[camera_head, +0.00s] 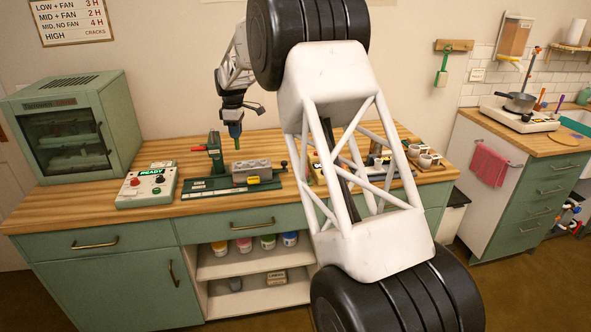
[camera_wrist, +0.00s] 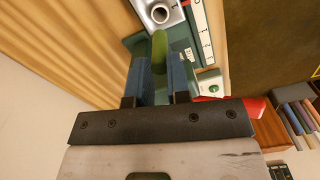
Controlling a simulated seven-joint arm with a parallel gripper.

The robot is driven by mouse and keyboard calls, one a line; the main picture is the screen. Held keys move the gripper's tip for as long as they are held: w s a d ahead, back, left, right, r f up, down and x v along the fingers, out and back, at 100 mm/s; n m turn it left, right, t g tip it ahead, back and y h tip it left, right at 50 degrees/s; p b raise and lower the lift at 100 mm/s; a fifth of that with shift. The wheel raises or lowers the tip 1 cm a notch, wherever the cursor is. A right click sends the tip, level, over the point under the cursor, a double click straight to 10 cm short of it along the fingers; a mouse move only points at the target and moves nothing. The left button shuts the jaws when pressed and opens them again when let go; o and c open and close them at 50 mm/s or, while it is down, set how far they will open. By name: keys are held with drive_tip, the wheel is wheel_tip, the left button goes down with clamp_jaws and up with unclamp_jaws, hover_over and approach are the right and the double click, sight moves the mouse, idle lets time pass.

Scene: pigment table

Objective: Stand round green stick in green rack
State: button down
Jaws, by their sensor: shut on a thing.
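My gripper (camera_head: 236,130) has blue fingers and is shut on a round green stick (camera_head: 238,143). It holds the stick pointing down in the air above the bench. In the wrist view the stick (camera_wrist: 159,50) sits between the two blue fingers, its far end close in the picture to a grey block (camera_wrist: 142,8) with a round hole. That block (camera_head: 252,172) lies on a long green device with a scale (camera_head: 205,188). I cannot make out a green rack for certain; my arm hides part of the bench.
A green upright post (camera_head: 215,156) with a red handle stands left of the block. A control box (camera_head: 146,187) and a green oven (camera_head: 75,125) are further left. A tray with cups (camera_head: 430,162) is at the right. Several coloured bars (camera_wrist: 296,115) show in the wrist view.

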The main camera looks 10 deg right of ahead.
drive_tip(key=shift+d, duration=0.15)
drive_tip(key=d+f, duration=0.3)
drive_tip(key=d, duration=0.9)
drive_tip(key=d+f, duration=0.3)
drive_tip(key=d, duration=0.9)
drive_tip(key=shift+s+d+f, duration=0.15)
drive_tip(key=shift+d+f, duration=0.1)
drive_tip(key=shift+f, duration=0.05)
drive_tip(key=shift+f, duration=0.2)
drive_tip(key=shift+f, duration=1.95)
drive_tip(key=shift+f, duration=1.05)
idle(0.5)
drive_tip(key=c, duration=1)
unclamp_jaws()
drive_tip(key=shift+r, duration=0.15)
